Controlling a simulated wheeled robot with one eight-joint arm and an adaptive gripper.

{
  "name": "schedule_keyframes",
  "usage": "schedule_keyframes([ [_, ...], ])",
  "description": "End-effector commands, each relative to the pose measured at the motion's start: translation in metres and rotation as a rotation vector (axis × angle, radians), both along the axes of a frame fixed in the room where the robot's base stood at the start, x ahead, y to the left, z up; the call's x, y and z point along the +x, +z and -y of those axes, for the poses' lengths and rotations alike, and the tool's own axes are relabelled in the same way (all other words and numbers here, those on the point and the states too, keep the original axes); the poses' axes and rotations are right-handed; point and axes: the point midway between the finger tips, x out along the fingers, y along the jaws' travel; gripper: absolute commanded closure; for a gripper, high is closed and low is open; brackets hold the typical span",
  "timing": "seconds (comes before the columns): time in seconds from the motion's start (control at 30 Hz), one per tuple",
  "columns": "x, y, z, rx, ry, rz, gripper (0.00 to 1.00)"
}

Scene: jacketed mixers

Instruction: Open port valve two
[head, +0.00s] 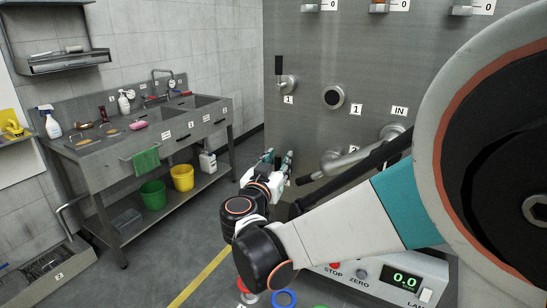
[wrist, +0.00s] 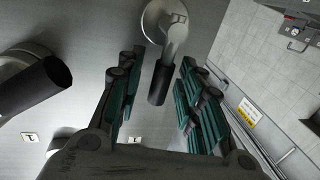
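A lever valve (wrist: 176,40) with a round metal flange and a black grip (wrist: 159,84) shows in the wrist view. The grip lies between the two fingers of my open gripper (wrist: 158,95), with a gap on both sides. In the head view my gripper (head: 279,158) is at the steel panel (head: 310,60), below the upper valve (head: 288,83) marked 1, whose black handle stands up. The valve at my fingers is hidden there behind my gripper, and I cannot read its number label.
Beside my gripper in the wrist view is a thick black-ended cylinder (wrist: 38,88). The head view shows a round port (head: 333,97), a long lever (head: 350,160) right of my gripper, a scale (head: 390,280) and a sink bench (head: 95,175) at left.

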Motion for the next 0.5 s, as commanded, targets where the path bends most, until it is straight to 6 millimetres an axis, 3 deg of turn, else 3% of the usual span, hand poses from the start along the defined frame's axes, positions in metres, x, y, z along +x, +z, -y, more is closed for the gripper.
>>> schedule_keyframes([
  [0.13, -0.0001, 0.0, 0.0, 0.0, 0.0, 0.0, 0.68],
  [0.27, 0.0, 0.0, 0.0, 0.0, 0.0, 0.0, 0.98],
  [0.5, 0.0, 0.0, -0.0001, -0.001, 0.0, 0.0, 1.0],
])
